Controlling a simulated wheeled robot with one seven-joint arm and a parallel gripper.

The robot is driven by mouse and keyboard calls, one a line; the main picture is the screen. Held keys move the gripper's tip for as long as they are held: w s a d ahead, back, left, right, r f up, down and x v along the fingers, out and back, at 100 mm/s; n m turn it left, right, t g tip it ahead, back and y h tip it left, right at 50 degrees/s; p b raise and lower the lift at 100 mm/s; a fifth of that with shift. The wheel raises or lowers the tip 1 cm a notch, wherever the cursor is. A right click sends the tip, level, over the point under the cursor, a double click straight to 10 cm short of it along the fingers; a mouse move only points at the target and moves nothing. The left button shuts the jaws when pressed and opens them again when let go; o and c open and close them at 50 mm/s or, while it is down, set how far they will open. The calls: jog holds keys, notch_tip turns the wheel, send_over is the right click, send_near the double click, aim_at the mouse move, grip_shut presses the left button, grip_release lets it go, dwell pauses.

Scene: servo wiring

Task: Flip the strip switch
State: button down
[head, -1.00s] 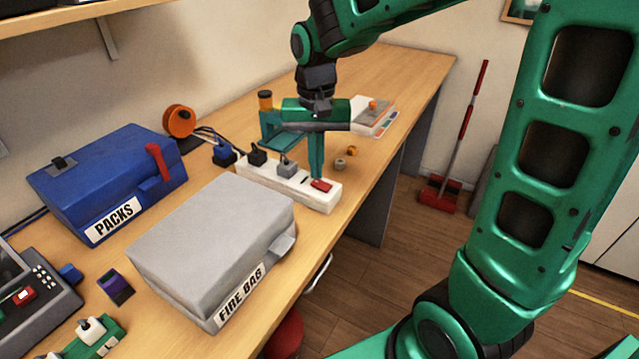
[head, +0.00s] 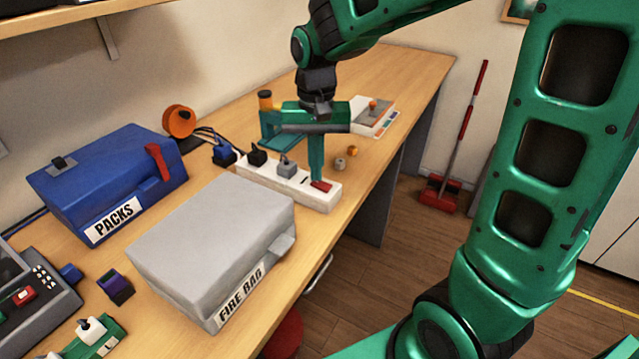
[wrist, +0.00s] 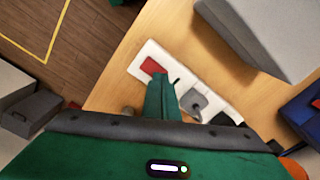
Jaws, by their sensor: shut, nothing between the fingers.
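The white power strip (head: 268,183) lies on the wooden bench behind the grey box, with plugs in its far-left part. Its red switch (head: 322,186) is at the strip's near right end. My gripper (head: 317,180) is shut and empty, pointing down, with its fingertips at the red switch. They look to be touching it or very close. In the wrist view the shut fingers (wrist: 160,80) reach the edge of the red switch (wrist: 151,66) and hide a part of it.
A grey fire bag box (head: 210,250) stands in front of the strip. A blue packs box (head: 105,185) is at left. Small round parts (head: 346,156) lie right of the strip, near a white tray (head: 385,118). The bench's right edge is close.

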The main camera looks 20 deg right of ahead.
jog(key=shift+f, duration=0.35)
dwell(0.3)
notch_tip(320, 180, up, 7)
dwell(0.9)
dwell(0.4)
jog(key=s+d+f, duration=0.3)
jog(key=s+d, duration=0.5)
jog(key=s, duration=0.3)
jog(key=s+d+f+m, duration=0.1)
jog(key=s+d+f, duration=0.2)
jog(key=s+d, duration=0.6)
jog(key=s, duration=0.3)
jog(key=shift+s+d+f+m, duration=0.2)
jog(key=shift+s+d+m, duration=0.05)
jog(key=shift+m, duration=0.05)
